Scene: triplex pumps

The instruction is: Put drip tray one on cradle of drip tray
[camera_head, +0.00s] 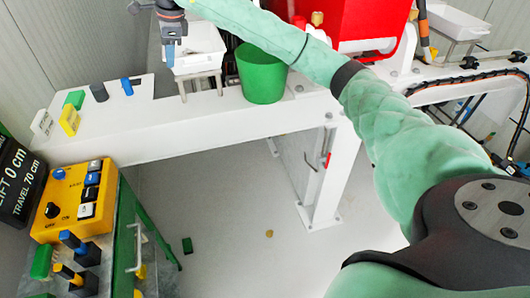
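A white drip tray (205,42) sits at the upper left on a small white stand with legs, on the white bench. A second white tray (455,20) sits on a similar stand at the upper right. I cannot tell which is drip tray one. My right arm reaches across from the right, and my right gripper (171,50) points down at the left end of the left tray, overlapping it in the picture. Its fingers look narrow from here; whether they grip the tray's wall cannot be seen. My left gripper is out of view.
A green bucket (262,74) stands right of the left tray. A red pump housing (365,18) is behind my arm. Yellow, green and dark blocks stand on the bench's left end. A yellow control box (72,200) is at lower left. The bench front is clear.

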